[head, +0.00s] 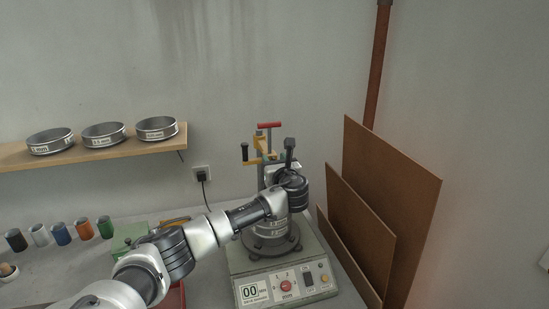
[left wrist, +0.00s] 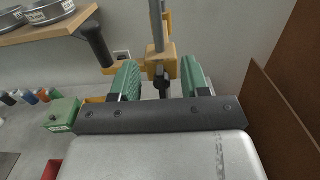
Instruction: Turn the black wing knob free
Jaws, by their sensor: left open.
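A dark knob (left wrist: 162,83), which looks like the black wing knob, sits on an upright rod below a yellow block (left wrist: 160,63) in the left wrist view. My left gripper (left wrist: 162,80) is open, with its green-padded fingers on either side of this knob. I cannot tell whether either pad touches it. In the head view my left gripper (head: 271,163) is over the shaker machine (head: 262,269), mostly hidden behind my wrist, and the knob is hidden there. My right gripper is not in view.
A black handle (left wrist: 95,45) sticks up left of the fingers; a red T-handle (head: 269,125) stands above. Brown boards (head: 385,185) lean close on the right. Several coloured cups and a green box (head: 128,237) stand left.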

